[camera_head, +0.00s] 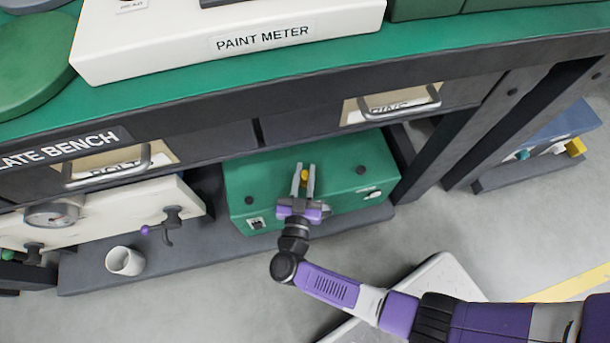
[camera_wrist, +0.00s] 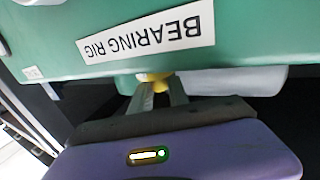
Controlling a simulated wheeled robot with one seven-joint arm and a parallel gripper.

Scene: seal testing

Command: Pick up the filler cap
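A small yellow piece, seemingly the filler cap (camera_head: 304,175), is on the green bearing rig box (camera_head: 255,180) on the low shelf under the bench. My gripper (camera_head: 304,172) reaches down over the box, with one finger on each side of the yellow piece. No clear gap shows between fingers and cap, but I cannot tell if they press on it. In the wrist view the yellow cap (camera_wrist: 153,77) shows at the fingertips (camera_wrist: 157,84), partly hidden, close by the box wall with its upside-down "BEARING RIG" label (camera_wrist: 150,33).
The bench edge with drawer handles (camera_head: 400,105) overhangs the box. Left on the shelf are a white mug (camera_head: 125,261) and a cream panel with gauge and valves (camera_head: 90,222). A dark bench leg (camera_head: 430,155) stands to the right. Open floor (camera_head: 440,230) lies in front.

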